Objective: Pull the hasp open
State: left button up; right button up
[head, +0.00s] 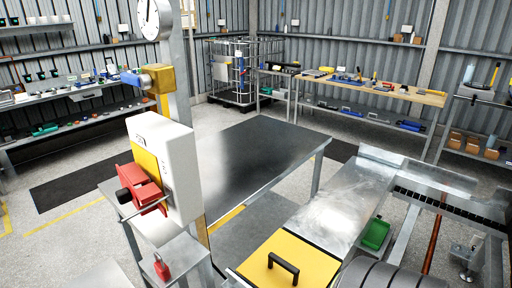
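A white box (179,170) with a yellow face panel (147,162) is mounted on a grey post at left centre. Red parts (141,178), which look like the hasp, stick out from its front, with a black knob (124,196) on their left. A thin metal rod (146,208) slants across below them. I cannot tell from this angle whether the hasp is open or shut. A red padlock (162,268) is on a metal surface lower down, apart from the box. Neither of my grippers is in view.
A dark-topped table (250,150) stands behind the box. A yellow lid with a black handle (283,265) lies at the front, beside a sloping steel chute (340,205). A yellow and blue fitting (155,78) sits higher on the post. The floor left of the box is open.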

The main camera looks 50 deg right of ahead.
aim_at(130, 175)
jog(key=z, duration=0.75)
